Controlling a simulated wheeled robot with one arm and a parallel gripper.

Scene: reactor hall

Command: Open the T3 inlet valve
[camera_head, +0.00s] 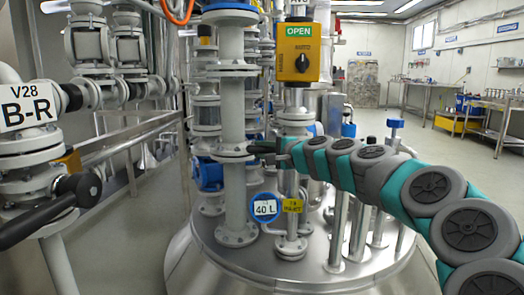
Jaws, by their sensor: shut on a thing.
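A yellow tag (293,206), whose small text seems to read "INLET", hangs on a slim vertical pipe above the tank lid, right of the thick grey pipe. A short black lever handle (261,147) sticks out to the left above it, in front of the thick pipe. My gripper (280,149) reaches in from the right and is shut on this black handle. The fingers are small here and partly merge with the pipework, so the exact grip is hard to see. The valve body behind it is partly hidden by my gripper and arm.
A yellow actuator box (298,52) with a green "OPEN" label stands above my gripper. A round blue "40 L" tag (264,208) hangs left of the yellow tag. Pipes crowd the steel tank lid (215,262). A black-handled valve (78,190) is at left. Open floor lies right.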

